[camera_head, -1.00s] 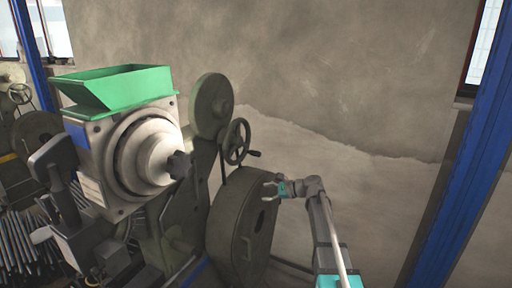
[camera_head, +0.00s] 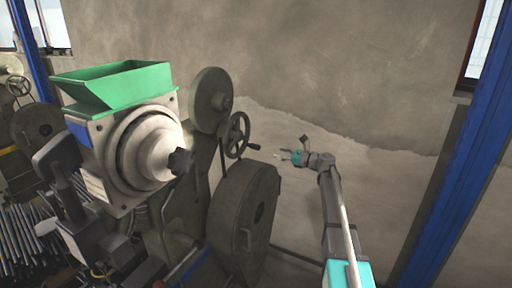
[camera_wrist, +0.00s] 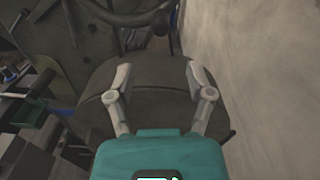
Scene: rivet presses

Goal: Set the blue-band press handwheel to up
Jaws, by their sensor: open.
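The press with the green hopper (camera_head: 115,84) has a blue patch (camera_head: 77,133) on its side. Its dark spoked handwheel (camera_head: 236,135) stands beside the upper disc, with its crank handle (camera_head: 253,146) pointing right and slightly down. My gripper (camera_head: 284,155) is open and empty, to the right of the handwheel, slightly lower and apart from it. In the wrist view my open fingers (camera_wrist: 158,76) spread over the dark flywheel, and part of the handwheel (camera_wrist: 130,17) shows at the top edge.
The large flywheel (camera_head: 243,220) stands below the handwheel, left of my arm. Another press with a yellow band (camera_head: 8,150) and its own handwheel (camera_head: 18,86) is at the far left. A blue post (camera_head: 455,190) stands at the right. The space before the wall is clear.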

